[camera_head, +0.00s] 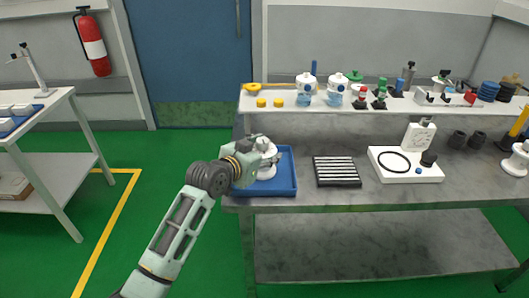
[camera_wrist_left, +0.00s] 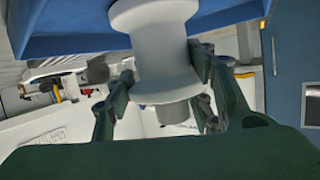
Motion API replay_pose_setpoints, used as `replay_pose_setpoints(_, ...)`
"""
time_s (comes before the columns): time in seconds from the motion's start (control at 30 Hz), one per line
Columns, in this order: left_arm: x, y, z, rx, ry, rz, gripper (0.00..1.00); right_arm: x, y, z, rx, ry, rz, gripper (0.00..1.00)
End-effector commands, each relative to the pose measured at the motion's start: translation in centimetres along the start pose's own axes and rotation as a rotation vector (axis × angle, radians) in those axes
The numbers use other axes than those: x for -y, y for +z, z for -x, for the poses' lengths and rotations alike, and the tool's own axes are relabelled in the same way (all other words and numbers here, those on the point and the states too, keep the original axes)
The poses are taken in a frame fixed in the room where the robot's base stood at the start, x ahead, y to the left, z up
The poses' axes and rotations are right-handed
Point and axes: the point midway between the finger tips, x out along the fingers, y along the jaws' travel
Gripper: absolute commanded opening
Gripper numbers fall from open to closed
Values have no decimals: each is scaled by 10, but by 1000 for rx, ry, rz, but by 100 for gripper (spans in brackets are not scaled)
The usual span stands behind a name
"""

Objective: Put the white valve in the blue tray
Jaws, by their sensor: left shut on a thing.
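The white valve (camera_head: 267,171) is a spool-shaped piece, held by my left gripper (camera_head: 264,151) over the blue tray (camera_head: 286,181) at the table's left end. In the left wrist view the valve (camera_wrist_left: 163,62) stands between the two fingers of the left gripper (camera_wrist_left: 160,85), which are shut on its narrower body. The blue tray (camera_wrist_left: 65,32) shows behind it there. The gripper hides part of the valve and the tray's left side in the head view. I cannot tell whether the valve touches the tray floor. My right gripper is not in view.
Right of the tray lie a black striped rack (camera_head: 336,172) and a white board (camera_head: 400,175) with a black ring. A raised shelf (camera_head: 290,108) behind holds white jars and several small parts. A white part (camera_head: 515,162) stands at the right edge. The table's front middle is clear.

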Motion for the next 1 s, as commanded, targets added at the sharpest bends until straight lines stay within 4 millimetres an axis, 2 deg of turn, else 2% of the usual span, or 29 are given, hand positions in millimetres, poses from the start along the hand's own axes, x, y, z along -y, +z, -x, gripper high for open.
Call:
replay_pose_setpoints(0.17, 0, 0, 0, -2, 0, 0, 4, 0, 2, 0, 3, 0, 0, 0)
replay_pose_setpoints(0.2, 0, 2, -1, 1, 1, 1, 50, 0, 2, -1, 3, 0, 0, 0)
replay_pose_setpoints(0.4, 0, 1, 0, 0, 0, 1, 68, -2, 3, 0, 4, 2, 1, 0)
replay_pose_setpoints(0.77, 0, -2, 1, -1, 0, 0, 68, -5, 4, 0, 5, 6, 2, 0)
replay_pose_setpoints(0.87, 0, -1, 7, -1, 0, 1, 68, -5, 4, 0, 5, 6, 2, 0)
replay_pose_setpoints(1.0, 1, -1, 25, -2, -1, -1, 68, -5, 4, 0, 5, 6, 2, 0)
